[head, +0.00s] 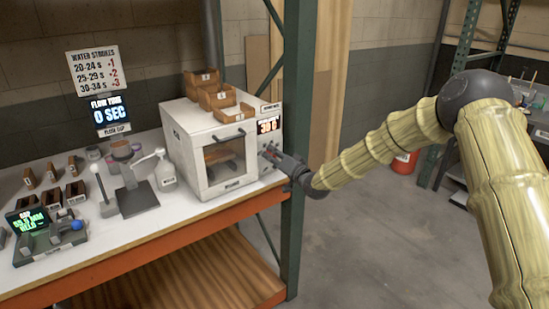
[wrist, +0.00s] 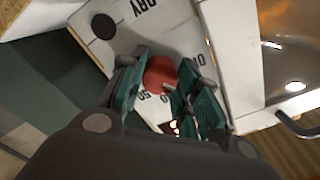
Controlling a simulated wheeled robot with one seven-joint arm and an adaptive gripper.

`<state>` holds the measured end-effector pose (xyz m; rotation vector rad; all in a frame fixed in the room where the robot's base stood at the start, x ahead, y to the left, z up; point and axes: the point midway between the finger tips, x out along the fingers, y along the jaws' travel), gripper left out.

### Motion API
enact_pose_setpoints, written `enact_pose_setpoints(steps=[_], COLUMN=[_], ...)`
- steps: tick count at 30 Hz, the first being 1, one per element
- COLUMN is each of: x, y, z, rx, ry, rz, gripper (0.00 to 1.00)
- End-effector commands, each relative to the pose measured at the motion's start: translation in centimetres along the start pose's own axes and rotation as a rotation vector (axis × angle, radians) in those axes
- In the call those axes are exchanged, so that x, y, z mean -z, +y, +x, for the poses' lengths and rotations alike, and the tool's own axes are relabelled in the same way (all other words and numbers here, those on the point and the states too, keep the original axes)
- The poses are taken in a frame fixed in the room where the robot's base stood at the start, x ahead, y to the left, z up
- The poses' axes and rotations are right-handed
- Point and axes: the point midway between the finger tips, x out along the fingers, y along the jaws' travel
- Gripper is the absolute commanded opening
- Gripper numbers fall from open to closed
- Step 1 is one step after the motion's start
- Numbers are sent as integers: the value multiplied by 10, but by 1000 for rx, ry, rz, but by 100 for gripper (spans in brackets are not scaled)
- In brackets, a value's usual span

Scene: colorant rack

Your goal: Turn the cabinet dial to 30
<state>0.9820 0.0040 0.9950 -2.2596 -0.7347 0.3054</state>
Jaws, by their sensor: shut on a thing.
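The white cabinet (head: 212,150) stands on the bench, with a glass front door and a lit display (head: 268,125) at its right that seems to read 30-something, too small to be sure. In the wrist view its dial is a red round knob (wrist: 160,75) on a white panel with printed marks, some of them hidden by my fingers. My gripper (wrist: 160,88) has its green-padded fingers on both sides of the red knob, shut on it. In the head view my gripper (head: 278,158) is at the cabinet's right front edge, and the knob is hidden there.
Several wooden bins (head: 215,92) sit on top of the cabinet. A white bottle (head: 165,175), a pump stand (head: 135,190) and a scale (head: 48,238) are to its left. A green rack post (head: 294,130) rises close beside my gripper. Open floor lies to the right.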

Motion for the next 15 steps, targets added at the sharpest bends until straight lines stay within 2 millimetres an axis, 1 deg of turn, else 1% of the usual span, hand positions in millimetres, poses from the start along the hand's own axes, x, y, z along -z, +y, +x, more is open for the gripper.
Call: enact_pose_setpoints(steps=[6,7,10,15], x=[2,2,1,0], y=[1,1,1,0], z=[0,0,0,0], rx=[-1,-1,-1,0], ry=[2,3,2,1], rz=[-1,-1,-1,-1], gripper=[8,36,54,55])
